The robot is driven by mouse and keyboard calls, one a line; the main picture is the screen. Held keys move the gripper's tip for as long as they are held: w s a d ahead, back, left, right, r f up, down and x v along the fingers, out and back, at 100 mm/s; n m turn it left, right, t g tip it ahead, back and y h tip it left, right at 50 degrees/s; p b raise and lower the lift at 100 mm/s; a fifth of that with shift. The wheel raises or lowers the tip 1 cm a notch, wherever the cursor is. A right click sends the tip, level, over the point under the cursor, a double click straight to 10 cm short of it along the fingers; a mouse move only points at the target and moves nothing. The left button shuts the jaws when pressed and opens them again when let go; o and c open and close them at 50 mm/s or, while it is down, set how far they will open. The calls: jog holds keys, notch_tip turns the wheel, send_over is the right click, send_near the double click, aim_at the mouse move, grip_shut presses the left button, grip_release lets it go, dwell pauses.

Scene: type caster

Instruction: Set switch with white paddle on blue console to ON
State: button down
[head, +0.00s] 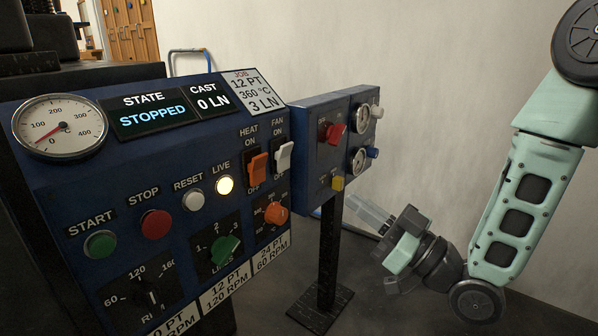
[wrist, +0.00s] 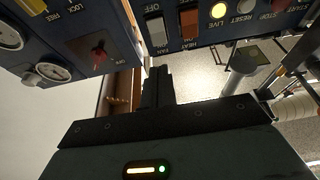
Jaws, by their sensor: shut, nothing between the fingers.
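The blue console (head: 60,190) fills the left of the head view. Its switch with the white paddle (head: 283,156) is marked FAN, with ON above and OFF below; I cannot tell for certain which way it is tipped. In the wrist view the white paddle (wrist: 156,33) appears upside down, beyond and above my fingertips. My gripper (head: 368,214) is shut and empty, low and to the right of the console, apart from the paddle. Its dark fingers (wrist: 157,82) are together in the wrist view.
An orange HEAT paddle (head: 258,166) sits just left of the white one. A smaller blue box (head: 312,150) with a red knob (head: 334,132), gauges and a yellow part stands on a post (head: 329,250) between console and gripper. The floor and wall to the right are open.

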aim_at(286, 151)
dwell(0.3)
jog(key=b+x, duration=0.3)
jog(key=x, duration=1)
jog(key=shift+a, duration=0.1)
jog(key=shift+w+a+r, duration=0.2)
jog(key=shift+w+a, duration=0.1)
jog(key=shift+w+a+r+h+p, duration=0.15)
jog(key=shift+r+h+p, duration=0.25)
jog(key=shift+p, duration=0.35)
jog(key=shift+f, duration=0.25)
